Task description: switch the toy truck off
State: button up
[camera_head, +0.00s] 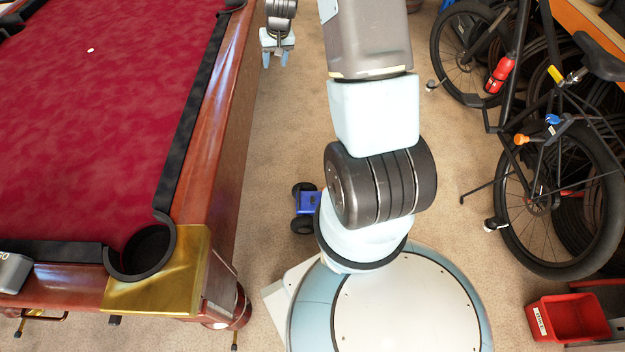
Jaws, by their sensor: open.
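A blue toy truck (308,202) with black wheels stands on the floor between the pool table and my base. My arm and base hide its right part, and I see no switch on it. My gripper (277,58) is near the top of the picture, beside the pool table's right edge. Its two pale fingers are apart with nothing between them. It is well away from the truck, farther up the picture.
A pool table (100,110) with red cloth fills the left. A grey object (14,271) sits on its near rail. A black bicycle (545,190) stands at the right, with a red bin (568,318) below it.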

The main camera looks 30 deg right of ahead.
notch_tip(320, 180, down, 13)
jog(key=d, duration=0.3)
jog(key=m+g, duration=0.3)
send_over(312, 197)
notch_tip(312, 197, down, 39)
jog(key=shift+h, duration=0.4)
notch_tip(312, 197, down, 13)
jog(key=shift+d+f, duration=0.1)
grip_shut()
